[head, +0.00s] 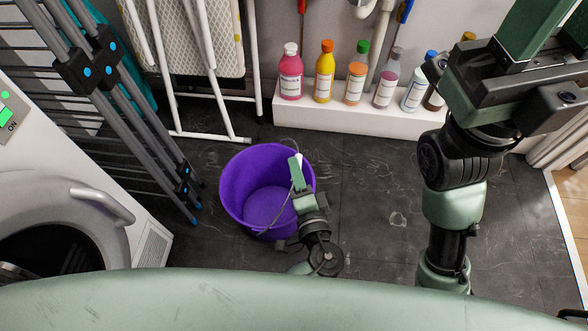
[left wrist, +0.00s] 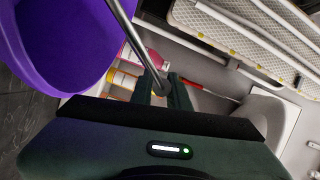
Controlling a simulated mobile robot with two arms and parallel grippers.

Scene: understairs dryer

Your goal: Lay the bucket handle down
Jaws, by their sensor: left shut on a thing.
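The purple bucket (head: 236,192) stands upright on the dark floor. Its thin metal handle (head: 282,210) slants up from the near rim to my left gripper (head: 297,166). The gripper is over the bucket's right side. In the left wrist view the handle (left wrist: 137,42) runs from the top edge down to the fingers (left wrist: 163,92), which are shut on it. The bucket's wall (left wrist: 60,40) is at upper left there. The handle's grip is partly hidden by the fingers. My right arm is raised at the right; its gripper end (head: 530,45) is cut by the frame's edge.
Several bottles (head: 325,75) line a white ledge (head: 345,117) behind the bucket. A white drying rack (head: 205,136) and a dark folded rack (head: 130,115) stand behind and left. The dryer (head: 80,205) is at the left. Floor right of the bucket is clear.

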